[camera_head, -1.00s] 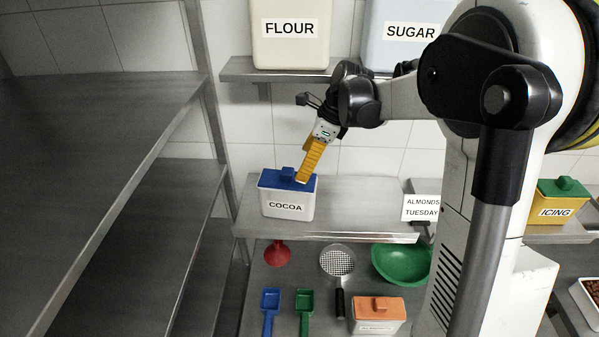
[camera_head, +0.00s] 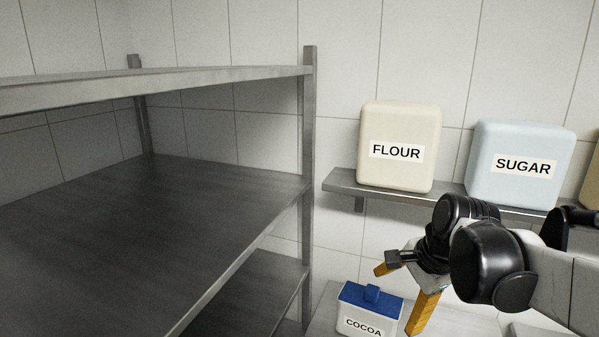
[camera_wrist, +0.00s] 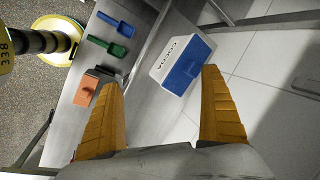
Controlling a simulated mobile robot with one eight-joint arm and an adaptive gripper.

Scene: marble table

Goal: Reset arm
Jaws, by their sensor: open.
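My gripper (camera_head: 395,302) is open, with its two yellow fingers spread apart and nothing between them in the head view. It is above and to the right of the white COCOA container (camera_head: 366,325), which has a blue lid with a knob. In the wrist view, the open fingers of my gripper (camera_wrist: 160,79) frame the lower part of the picture. The COCOA container (camera_wrist: 188,72) stands upright beyond the fingertips, apart from them. Its lower part is cut off in the head view.
A FLOUR container (camera_head: 400,170) and a SUGAR container (camera_head: 520,182) stand on a wall shelf above my gripper. A bare metal rack (camera_head: 150,210) fills the left. The wrist view shows a blue scoop (camera_wrist: 116,24), a green scoop (camera_wrist: 107,46) and an orange-lidded container (camera_wrist: 92,86).

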